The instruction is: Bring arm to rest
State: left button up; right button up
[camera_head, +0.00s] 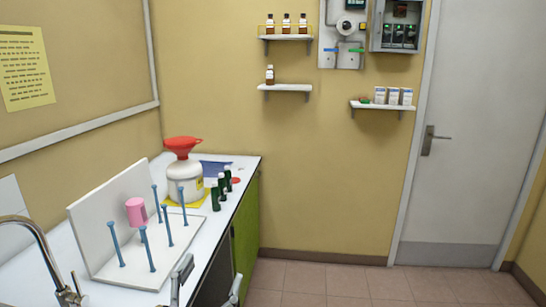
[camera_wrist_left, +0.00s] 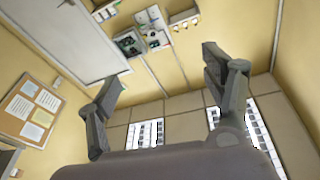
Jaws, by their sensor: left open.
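My left gripper (camera_head: 208,281) shows at the bottom of the head view, beside the counter's front edge, with its two fingers apart. In the left wrist view its fingers (camera_wrist_left: 158,92) are spread wide with nothing between them. Behind them in that view are the floor, a wall and a door. My right gripper is in neither view.
A tap (camera_head: 42,250) stands lower left. The floor (camera_head: 340,284) at right is clear.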

pick_arm(q)
jog(key=s+a+f+n+g+y, duration=0.2)
jog(key=a+f+y, duration=0.1)
jog(key=f, duration=0.3)
jog(key=s+a+f+n+g+y, duration=0.2)
jog(key=a+f+g, duration=0.1)
jog(key=f, duration=0.3)
jog(key=s+a+f+g, duration=0.1)
jog(key=s+f+g, duration=0.6)
jog(key=s, duration=0.4)
jog(key=s+a+f+g, duration=0.2)
jog(key=s+f+g, duration=0.3)
jog(key=s+f, duration=0.5)
notch_tip(320, 180, down, 24)
jog(key=s+m, duration=0.1)
jog(key=s, duration=0.1)
jog(key=s+a+f+g, duration=0.1)
jog(key=s+a+f, duration=0.1)
jog(key=s+f, duration=1.5)
jog(key=shift+a+f+g, duration=0.25)
jog(key=shift+a+g, duration=0.1)
jog(key=shift+g, duration=0.05)
jog(key=shift+c, duration=0.6)
